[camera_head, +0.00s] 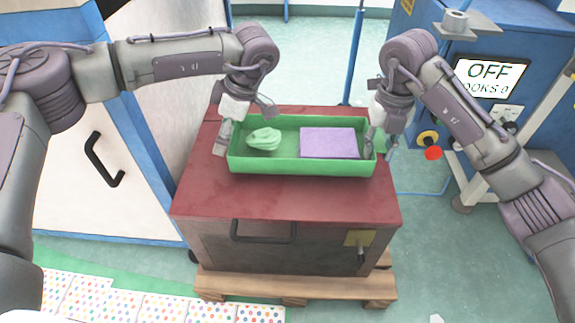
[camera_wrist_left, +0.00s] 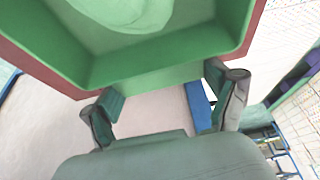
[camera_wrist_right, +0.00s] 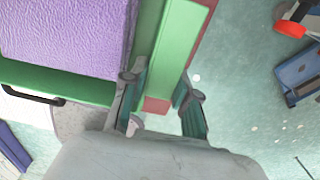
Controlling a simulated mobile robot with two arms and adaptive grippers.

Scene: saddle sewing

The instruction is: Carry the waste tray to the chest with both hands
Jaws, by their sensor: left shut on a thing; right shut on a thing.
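The green waste tray (camera_head: 290,167) is on or just above the dark red top of the chest (camera_head: 290,200); I cannot tell if they touch. In the tray lie a pale green crumpled piece (camera_head: 264,139) at the left and a flat purple block (camera_head: 329,143) at the right. My left gripper (camera_head: 226,143) is at the tray's left end, shut on its wall; the tray also shows in the left wrist view (camera_wrist_left: 165,72). My right gripper (camera_head: 380,148) is at the right end, shut on that wall, which shows in the right wrist view (camera_wrist_right: 172,45).
The chest has a dark front handle (camera_head: 263,238) and stands on a wooden pallet (camera_head: 240,286). A white cabinet (camera_head: 100,180) is at the left. A blue machine (camera_head: 480,115) with an "OFF" screen is at the right. Dotted sheets (camera_head: 160,306) lie at the front left.

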